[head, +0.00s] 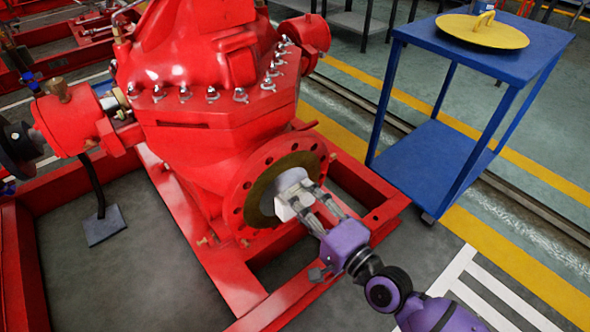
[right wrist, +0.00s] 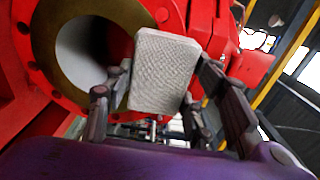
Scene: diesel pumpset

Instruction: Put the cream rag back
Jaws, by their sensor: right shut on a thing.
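The cream rag (head: 285,211) is a pale, block-shaped pad with a woven face, which shows plainly in the right wrist view (right wrist: 165,72). My right gripper (head: 306,200) is shut on it, with fingers on both sides. It holds the rag in front of the round open flange (head: 239,202) of the red pump. In the right wrist view the flange opening (right wrist: 85,50) lies to the left of the rag and partly behind it. I cannot tell whether the rag touches the flange. My left gripper is not in view.
A blue trolley (head: 432,157) stands at the right, with a yellow round cover (head: 482,31) on its top and a bare lower shelf. The red pump (head: 205,110) sits on a red base frame (head: 270,306).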

